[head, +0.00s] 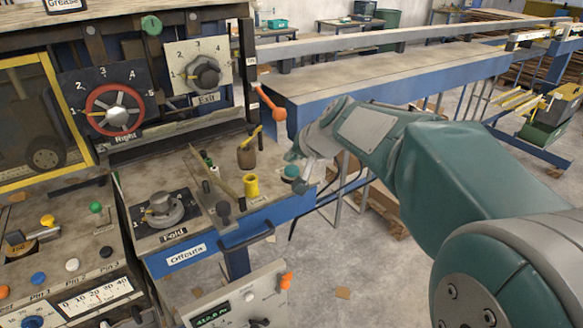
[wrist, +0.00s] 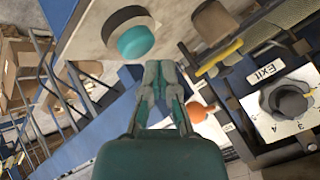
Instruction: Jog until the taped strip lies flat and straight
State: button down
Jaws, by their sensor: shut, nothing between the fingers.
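My gripper (wrist: 159,70) is shut with nothing between its fingers. In the wrist view its tips are at the edge of a grey panel, just below and right of a round teal button (wrist: 136,42). In the head view my gripper (head: 301,184) is beside the teal button (head: 291,171) at the right end of the machine's console. I cannot tell whether it touches the button. No taped strip can be made out in either view. A flat bed (head: 400,72) runs off to the back right.
The console has a Fold dial (head: 161,210), a yellow knob (head: 251,186) and a brown knob (head: 246,155). The Right dial (head: 112,108), Exit dial (head: 206,75) and an orange-ended lever (head: 272,104) stand behind. A lower panel carries a green readout (head: 211,315).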

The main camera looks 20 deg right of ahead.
jog(key=shift+a, duration=0.15)
jog(key=shift+d+f, duration=0.3)
jog(key=shift+f, duration=0.05)
